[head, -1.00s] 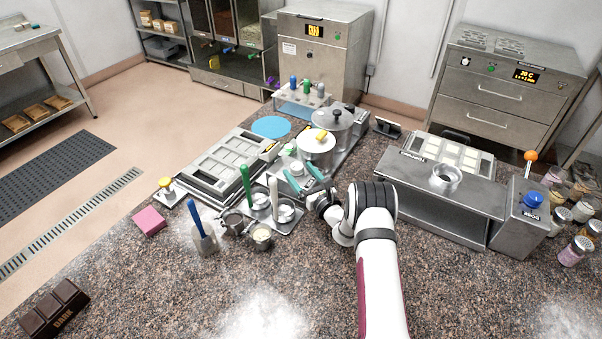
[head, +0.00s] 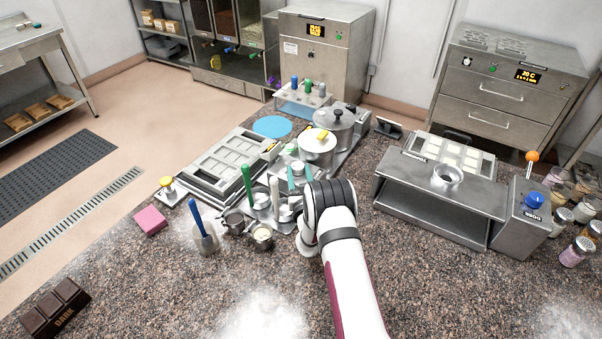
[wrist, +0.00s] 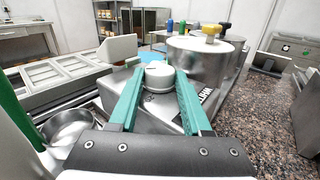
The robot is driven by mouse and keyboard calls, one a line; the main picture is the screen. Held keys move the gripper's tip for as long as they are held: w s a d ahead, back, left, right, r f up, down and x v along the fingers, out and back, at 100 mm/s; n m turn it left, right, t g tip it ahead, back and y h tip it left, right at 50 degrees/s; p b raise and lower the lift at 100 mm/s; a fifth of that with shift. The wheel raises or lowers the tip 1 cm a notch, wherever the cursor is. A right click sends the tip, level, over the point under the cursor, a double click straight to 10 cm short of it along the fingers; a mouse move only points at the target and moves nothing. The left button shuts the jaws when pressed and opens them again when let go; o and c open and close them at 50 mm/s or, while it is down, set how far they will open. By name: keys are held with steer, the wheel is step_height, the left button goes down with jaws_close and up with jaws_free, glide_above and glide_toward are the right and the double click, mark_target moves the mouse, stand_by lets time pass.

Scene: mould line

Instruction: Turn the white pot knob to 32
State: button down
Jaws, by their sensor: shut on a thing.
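The white knob (wrist: 158,76) sits on the sloped front of a steel pot unit (wrist: 160,112), between the teal fingers of my gripper (wrist: 158,84) in the wrist view. My gripper is shut on it, one finger on each side. In the head view the gripper (head: 300,172) is at the unit's front, with the knob too small and covered to read. I cannot make out any dial number or pointer. Behind the knob stands a steel pot (wrist: 203,62) with a yellow lid knob; it also shows in the head view (head: 318,152).
A second lidded pot (head: 335,123) stands behind. Left are a mould tray (head: 218,168), a green-handled tool (head: 247,182) and small steel cups (head: 263,238). A steel stand (head: 440,198) is on the right.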

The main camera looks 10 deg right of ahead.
stand_by(0.3)
steer(key=shift+c, duration=1.8)
jaws_free()
steer(key=s, duration=0.5)
steer(key=s+a, duration=0.1)
steer(key=s, duration=0.4)
steer(key=s+a, duration=0.1)
steer(key=s, duration=0.4)
steer(key=shift+s+a, duration=0.2)
steer(key=shift+s, duration=0.1)
